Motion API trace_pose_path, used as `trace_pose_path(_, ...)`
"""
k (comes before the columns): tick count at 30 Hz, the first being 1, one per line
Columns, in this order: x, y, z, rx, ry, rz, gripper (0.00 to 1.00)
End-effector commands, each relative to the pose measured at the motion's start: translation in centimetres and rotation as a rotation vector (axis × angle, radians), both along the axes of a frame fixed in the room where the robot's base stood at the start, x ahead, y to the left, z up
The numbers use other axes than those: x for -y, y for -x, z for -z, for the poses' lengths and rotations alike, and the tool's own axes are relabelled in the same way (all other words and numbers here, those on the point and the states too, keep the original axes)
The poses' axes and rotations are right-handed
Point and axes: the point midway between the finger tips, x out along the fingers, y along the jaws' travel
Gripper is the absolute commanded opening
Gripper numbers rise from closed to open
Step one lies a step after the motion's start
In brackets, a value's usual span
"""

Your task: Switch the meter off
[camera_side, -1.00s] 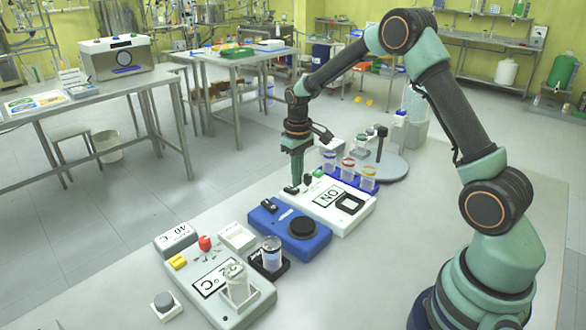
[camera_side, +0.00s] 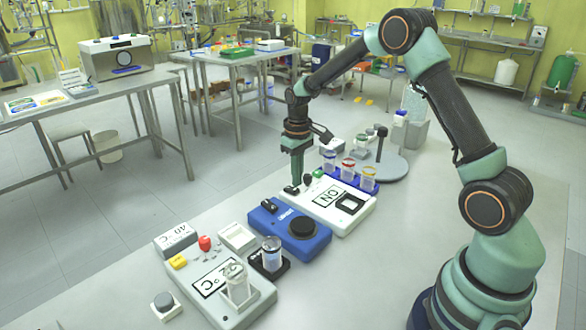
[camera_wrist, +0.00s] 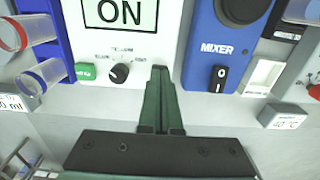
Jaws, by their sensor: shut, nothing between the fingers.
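The meter (camera_side: 355,222) is a white box on the bench, with a display (camera_side: 327,196) reading ON; the wrist view shows the display (camera_wrist: 120,12) at the top. A black round knob (camera_wrist: 119,73) and a green button (camera_wrist: 86,71) sit on its near edge in the wrist view. A small black switch (camera_side: 291,190) shows on the meter's left end in the side view; in the wrist view my fingers seem to hide it. My gripper (camera_side: 297,181) is shut and empty, pointing down right beside this switch. Its fingertips (camera_wrist: 159,70) are right of the knob. I cannot tell whether they touch.
A blue mixer (camera_side: 300,241) with a black rocker switch (camera_wrist: 219,78) stands close beside the meter. A blue rack (camera_side: 366,185) with colour-capped vials stands behind. Bare bench lies at right front.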

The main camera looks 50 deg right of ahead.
Motion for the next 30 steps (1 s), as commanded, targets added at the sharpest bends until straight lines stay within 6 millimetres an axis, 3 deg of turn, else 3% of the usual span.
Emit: trace_pose_path(30, 0.0, 0.0, 1.5, -0.001, 0.000, 0.000, 0.00)
